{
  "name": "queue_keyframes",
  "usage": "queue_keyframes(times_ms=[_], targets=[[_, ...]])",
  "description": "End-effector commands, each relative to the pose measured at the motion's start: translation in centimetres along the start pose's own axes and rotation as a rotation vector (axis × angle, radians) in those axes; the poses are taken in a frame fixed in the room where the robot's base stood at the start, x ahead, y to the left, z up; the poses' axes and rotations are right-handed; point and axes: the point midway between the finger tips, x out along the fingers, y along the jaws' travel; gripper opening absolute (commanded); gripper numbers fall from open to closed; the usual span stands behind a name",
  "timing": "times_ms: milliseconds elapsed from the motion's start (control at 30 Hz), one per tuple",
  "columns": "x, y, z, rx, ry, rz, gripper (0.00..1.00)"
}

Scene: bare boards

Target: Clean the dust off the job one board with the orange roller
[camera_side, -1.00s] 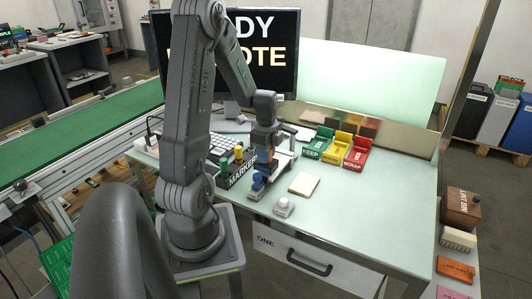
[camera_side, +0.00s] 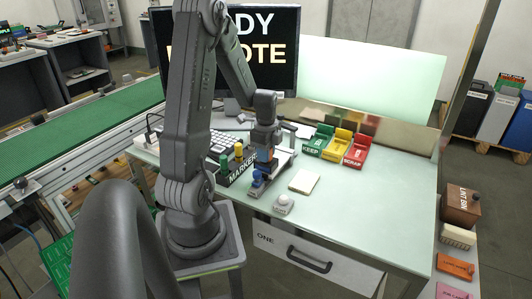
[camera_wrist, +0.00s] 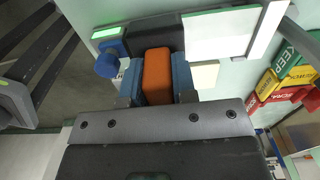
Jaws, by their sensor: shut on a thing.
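My gripper (camera_side: 265,158) is low over the table in the side view, beside the marker rack. In the wrist view its blue fingers (camera_wrist: 157,83) are shut on an orange block-shaped piece (camera_wrist: 157,75), which looks like the orange roller's body. A small orange patch (camera_side: 265,155) also shows between the fingers in the side view. A white board with a green edge (camera_wrist: 222,36) lies just beyond and to the right of the fingers in the wrist view. I cannot read a job number or make out dust on it. The roller's underside is hidden.
A blue knobbed piece (camera_side: 257,182) stands close below the gripper. The marker rack (camera_side: 241,172) is to its left, a cream pad (camera_side: 304,181) and a grey knobbed device (camera_side: 284,204) to its right. Green, yellow and red bins (camera_side: 341,145) stand behind. The table's right side is clear.

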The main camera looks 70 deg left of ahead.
Motion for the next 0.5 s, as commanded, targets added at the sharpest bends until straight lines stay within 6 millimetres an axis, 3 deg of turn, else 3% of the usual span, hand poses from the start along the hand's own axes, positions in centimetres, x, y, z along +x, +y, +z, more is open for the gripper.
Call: queue_keyframes(times_ms=[500], targets=[[0.0,-1.9,0.0,0.000,0.000,-0.001,0.06]])
